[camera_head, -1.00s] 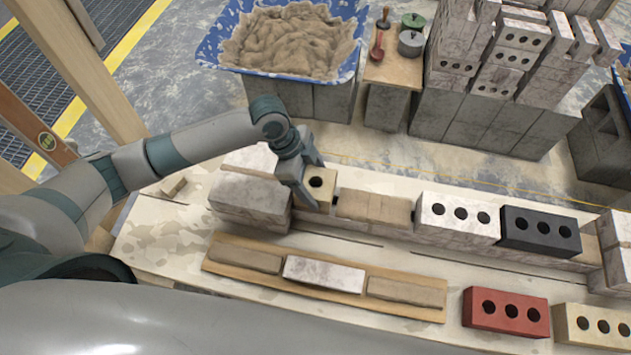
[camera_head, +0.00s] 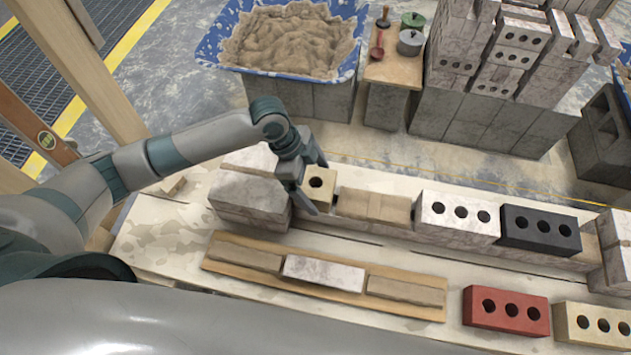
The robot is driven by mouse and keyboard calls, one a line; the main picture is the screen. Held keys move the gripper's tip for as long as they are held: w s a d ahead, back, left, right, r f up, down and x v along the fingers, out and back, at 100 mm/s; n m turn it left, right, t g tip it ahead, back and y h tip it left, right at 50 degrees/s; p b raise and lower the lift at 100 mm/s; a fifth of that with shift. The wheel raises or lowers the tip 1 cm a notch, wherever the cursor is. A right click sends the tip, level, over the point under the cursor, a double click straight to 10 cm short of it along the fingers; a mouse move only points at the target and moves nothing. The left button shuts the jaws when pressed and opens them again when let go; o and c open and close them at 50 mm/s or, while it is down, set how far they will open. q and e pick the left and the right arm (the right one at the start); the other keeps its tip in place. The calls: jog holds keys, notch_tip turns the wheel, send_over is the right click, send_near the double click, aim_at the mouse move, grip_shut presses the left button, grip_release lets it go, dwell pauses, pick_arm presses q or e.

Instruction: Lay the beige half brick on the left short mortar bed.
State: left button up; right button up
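The beige half brick (camera_head: 321,176), with one dark hole in its top, sits level on the wall course, between the whitish-grey end block and a longer mortar bed. The left short mortar bed is not visible; the half brick and my gripper cover that spot. My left gripper (camera_head: 315,183) is around the half brick, one finger at its near left side and one behind it. The fingers look spread, with the near finger standing off the brick. My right gripper is not in view.
The end block (camera_head: 248,197) stands close left of my gripper. The longer mortar bed (camera_head: 373,207) lies to the right, then a white brick (camera_head: 457,217) and a black brick (camera_head: 540,232). In front lie a board (camera_head: 222,262), a red brick (camera_head: 506,311) and a cream brick (camera_head: 590,327).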

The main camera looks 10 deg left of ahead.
pick_arm(q)
jog(key=shift+f, duration=0.1)
jog(key=b+v, duration=0.2)
jog(key=v, duration=1.5)
jog(key=shift+r, duration=0.35)
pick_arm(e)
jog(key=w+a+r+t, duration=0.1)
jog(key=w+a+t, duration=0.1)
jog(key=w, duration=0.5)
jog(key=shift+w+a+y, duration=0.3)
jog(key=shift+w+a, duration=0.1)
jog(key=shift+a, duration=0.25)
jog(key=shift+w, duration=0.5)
